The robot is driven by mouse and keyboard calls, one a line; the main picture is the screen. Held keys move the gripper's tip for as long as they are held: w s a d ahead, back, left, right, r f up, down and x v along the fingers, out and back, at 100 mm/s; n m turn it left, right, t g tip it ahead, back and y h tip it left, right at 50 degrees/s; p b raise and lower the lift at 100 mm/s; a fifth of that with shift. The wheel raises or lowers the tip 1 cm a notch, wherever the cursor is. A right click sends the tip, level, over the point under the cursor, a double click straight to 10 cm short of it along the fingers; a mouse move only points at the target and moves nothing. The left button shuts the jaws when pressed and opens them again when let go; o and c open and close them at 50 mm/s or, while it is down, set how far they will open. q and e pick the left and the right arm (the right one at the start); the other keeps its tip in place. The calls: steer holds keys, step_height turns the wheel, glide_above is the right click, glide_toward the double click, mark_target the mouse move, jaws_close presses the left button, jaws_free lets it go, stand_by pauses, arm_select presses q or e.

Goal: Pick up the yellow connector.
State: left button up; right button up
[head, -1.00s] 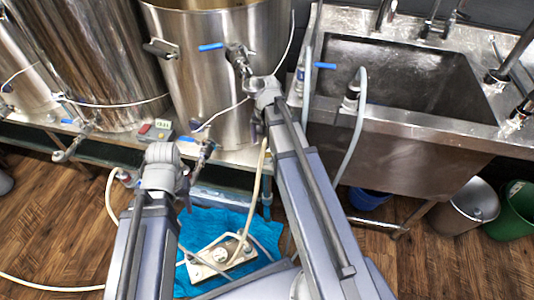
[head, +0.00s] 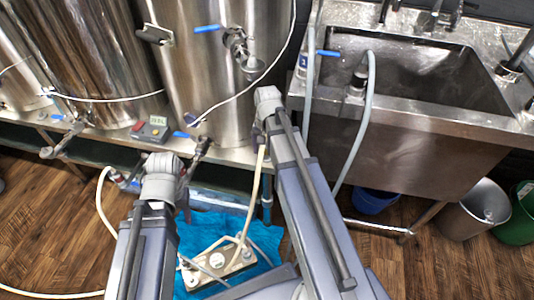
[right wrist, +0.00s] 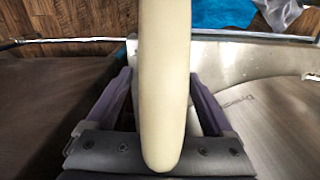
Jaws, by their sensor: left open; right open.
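I cannot make out a yellow connector in either view. My right gripper is open, in front of the steel kettle's lower part. My left gripper (head: 184,202) is mostly hidden behind its own wrist in the head view. It is open, above the left edge of the blue cloth.
Steel kettles (head: 215,80) with valves stand on a bench (head: 100,150). A small control box (head: 152,129) sits at its edge. A sink (head: 410,80) is at right, with buckets (head: 475,210) below. A pump-like unit (head: 217,263) lies on a blue cloth (head: 262,236).

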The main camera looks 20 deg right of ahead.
jaws_close()
stand_by(0.7)
